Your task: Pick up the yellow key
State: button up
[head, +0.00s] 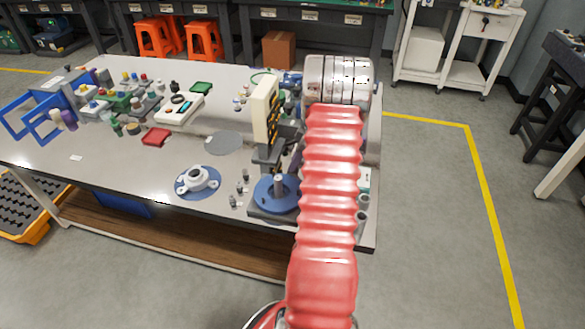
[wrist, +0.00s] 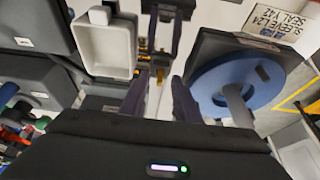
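No yellow key can be made out for certain in either view. In the wrist view, a small gold-yellow piece (wrist: 160,74) shows beyond the gap between my fingers, too small to tell whether it is the key. My gripper (wrist: 160,92) is open, its two dark fingers apart with nothing seen between them. In the head view my red-sleeved arm reaches over the right end of the workbench (head: 110,160) and hides the gripper.
A bench device with a beige upright (head: 266,105) and a blue disc (head: 268,198) stands just left of my arm. In the wrist view the blue disc (wrist: 212,92) is right of the fingers and a white tray (wrist: 104,48) left. A flanged white part (head: 197,179) lies further left.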

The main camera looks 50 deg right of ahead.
jog(key=shift+c, duration=0.4)
grip_shut()
notch_tip(320, 180, up, 10)
dwell(0.7)
dwell(0.4)
